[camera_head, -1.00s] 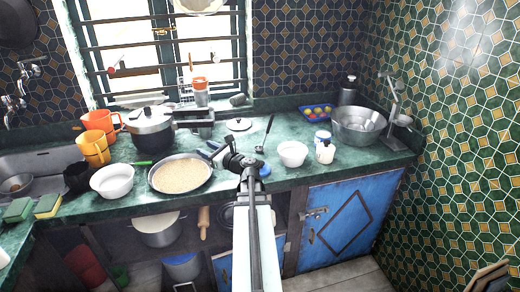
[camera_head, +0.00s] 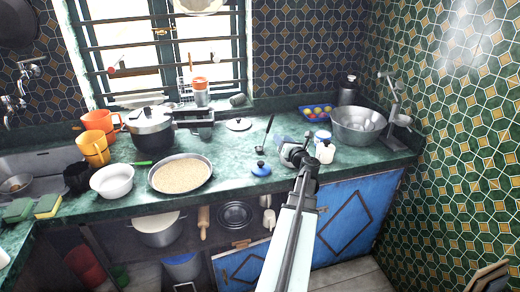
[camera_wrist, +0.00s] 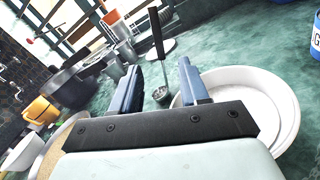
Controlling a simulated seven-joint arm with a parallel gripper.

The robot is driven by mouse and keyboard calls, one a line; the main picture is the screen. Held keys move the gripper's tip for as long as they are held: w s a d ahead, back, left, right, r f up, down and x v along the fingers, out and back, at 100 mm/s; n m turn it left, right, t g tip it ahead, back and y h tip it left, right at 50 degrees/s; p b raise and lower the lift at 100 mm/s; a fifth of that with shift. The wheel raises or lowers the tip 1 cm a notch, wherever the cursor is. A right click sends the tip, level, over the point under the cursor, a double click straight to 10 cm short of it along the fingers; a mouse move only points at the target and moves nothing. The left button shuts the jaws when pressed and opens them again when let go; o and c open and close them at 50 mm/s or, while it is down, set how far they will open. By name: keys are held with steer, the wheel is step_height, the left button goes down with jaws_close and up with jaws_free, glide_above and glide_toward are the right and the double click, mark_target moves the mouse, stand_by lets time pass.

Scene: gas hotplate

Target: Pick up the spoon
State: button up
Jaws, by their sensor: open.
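The spoon (camera_head: 268,133) lies on the green counter, its dark handle pointing toward the back wall. In the wrist view its handle (camera_wrist: 157,38) runs upward in the picture, and its metal bowl (camera_wrist: 162,95) shows between the fingers. My gripper (camera_head: 284,142) is to the right of the spoon in the head view, over the white bowl. In the wrist view my gripper (camera_wrist: 160,72) is open and empty, with its two blue-grey fingers on either side of the spoon's line. I cannot tell the height of the fingertips above the counter.
A wide pan of grain (camera_head: 180,175), a blue knob-like object (camera_head: 261,169), white jars (camera_head: 325,152) and a metal basin (camera_head: 360,122) stand around.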

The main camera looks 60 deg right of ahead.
mark_target(269, 126)
steer(key=x, duration=1.2)
steer(key=shift+w+d, duration=0.15)
steer(key=shift+w, duration=0.25)
steer(key=shift+c, duration=0.2)
jaws_close()
